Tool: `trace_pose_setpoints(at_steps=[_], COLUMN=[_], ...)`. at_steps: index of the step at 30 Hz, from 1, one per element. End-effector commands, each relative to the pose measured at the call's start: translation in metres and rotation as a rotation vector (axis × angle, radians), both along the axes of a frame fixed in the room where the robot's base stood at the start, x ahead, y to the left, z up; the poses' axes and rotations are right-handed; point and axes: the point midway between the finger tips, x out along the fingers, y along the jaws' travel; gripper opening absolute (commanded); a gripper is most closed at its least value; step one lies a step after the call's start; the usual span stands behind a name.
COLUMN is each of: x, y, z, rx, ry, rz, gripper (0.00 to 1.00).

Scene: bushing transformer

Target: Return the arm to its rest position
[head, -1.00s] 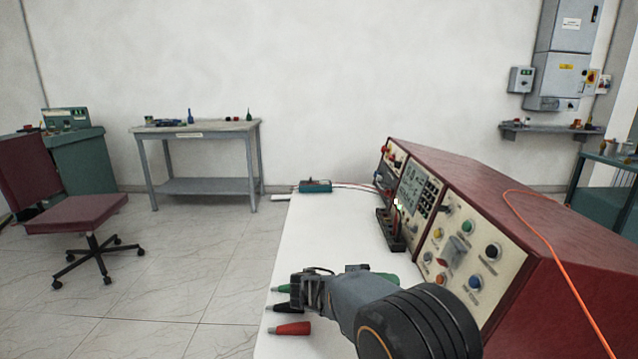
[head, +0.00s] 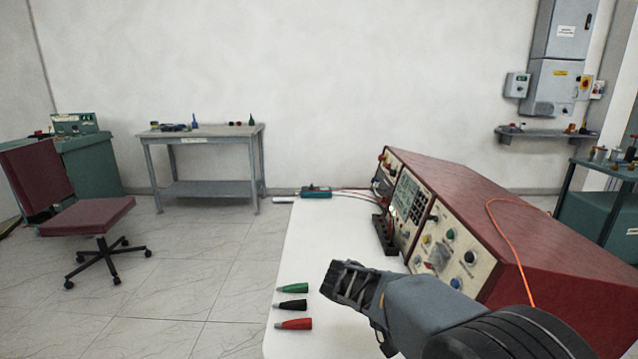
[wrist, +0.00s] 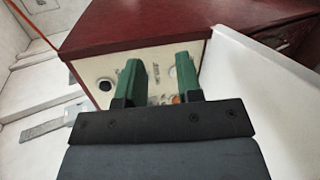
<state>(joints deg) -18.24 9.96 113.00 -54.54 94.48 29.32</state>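My gripper (head: 345,284) is raised over the white table (head: 318,235), to the right of three cone-shaped pieces. In the wrist view its two green fingers (wrist: 158,76) stand apart with nothing between them. Beyond them are the cream front panel (wrist: 152,72) and red case of the test unit. In the head view my arm covers the lower front of that unit (head: 470,200). The green cone (head: 294,289), black cone (head: 291,304) and red cone (head: 293,324) lie in a row near the table's left edge, apart from my gripper.
A black stand (head: 384,235) is beside the unit's front. A teal device (head: 316,192) with cables sits at the table's far end. An orange cable (head: 512,243) runs over the unit. A chair (head: 85,217) and a workbench (head: 200,132) stand to the left, with open floor between.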

Motion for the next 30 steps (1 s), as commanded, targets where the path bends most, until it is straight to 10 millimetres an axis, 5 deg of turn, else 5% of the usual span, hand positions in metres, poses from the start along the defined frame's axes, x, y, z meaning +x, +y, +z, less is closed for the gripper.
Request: trace_pose_setpoints(at_steps=[1, 6, 12, 21, 30], x=[-0.011, -0.052, -0.095, -0.110, -0.111], y=[-0.005, -0.008, 0.012, 0.035, 0.038], z=[0.019, 0.049, 0.091, 0.127, 0.128], rx=[0.074, 0.396, 0.818, 1.084, 1.113], ry=[0.002, -0.013, -0.171, -0.415, -0.452], rz=[-0.008, -0.007, 0.039, 0.108, 0.119], gripper=[0.33, 0.33, 0.33, 0.33, 0.33])
